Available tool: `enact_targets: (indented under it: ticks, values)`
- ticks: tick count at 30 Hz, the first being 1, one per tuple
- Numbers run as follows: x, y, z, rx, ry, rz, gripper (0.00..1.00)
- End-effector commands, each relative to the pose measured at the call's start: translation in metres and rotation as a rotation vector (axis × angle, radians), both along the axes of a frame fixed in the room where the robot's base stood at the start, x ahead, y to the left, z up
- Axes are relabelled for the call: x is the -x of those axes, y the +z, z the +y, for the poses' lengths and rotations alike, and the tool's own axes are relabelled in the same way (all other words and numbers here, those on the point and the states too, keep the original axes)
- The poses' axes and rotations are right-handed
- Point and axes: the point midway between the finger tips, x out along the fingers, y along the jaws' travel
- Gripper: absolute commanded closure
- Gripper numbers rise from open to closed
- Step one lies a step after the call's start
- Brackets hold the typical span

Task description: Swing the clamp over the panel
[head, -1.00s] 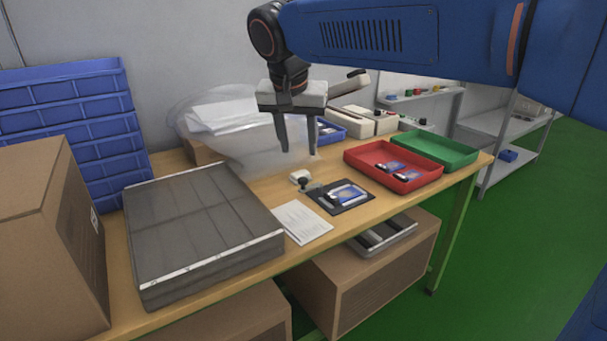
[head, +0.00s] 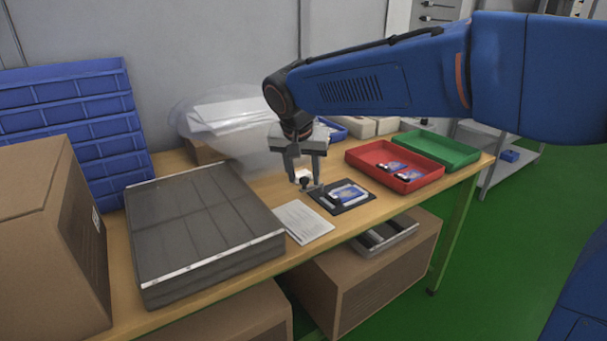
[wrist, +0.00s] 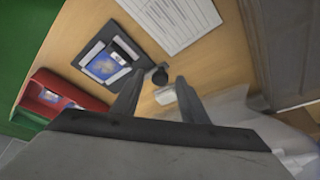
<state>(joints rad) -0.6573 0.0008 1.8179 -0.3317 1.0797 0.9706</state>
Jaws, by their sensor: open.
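The panel (head: 347,194) is a small blue-and-white board on a dark fixture plate (head: 326,205) on the wooden table. It also shows in the wrist view (wrist: 103,66). The clamp (head: 304,183) stands at the plate's left edge, with a white block and a dark round knob; in the wrist view the knob (wrist: 159,76) lies just beyond my fingertips. My gripper (head: 305,184) is open and points down above the clamp, one finger on each side of it in the head view. I cannot tell whether the fingers touch it.
A red tray (head: 352,158) with similar boards and a green tray (head: 468,158) stand to the right. A paper sheet (head: 303,222) lies in front left, beside a large grey case (head: 200,230). A clear plastic bag (head: 215,125) is behind. Blue bins (head: 70,120) stand at the left.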

Motion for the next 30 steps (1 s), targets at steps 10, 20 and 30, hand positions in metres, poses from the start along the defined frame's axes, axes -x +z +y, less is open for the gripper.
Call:
enact_targets:
  ticks: [10,20,30]
  values:
    - [0.0,0.0,0.0,0.0,0.0,0.0,1.0]
    - [0.002,0.001,-0.002,-0.002,0.05,-0.002,1.0]
    - [0.012,0.001,-0.014,-0.002,0.285,-0.001,1.0]
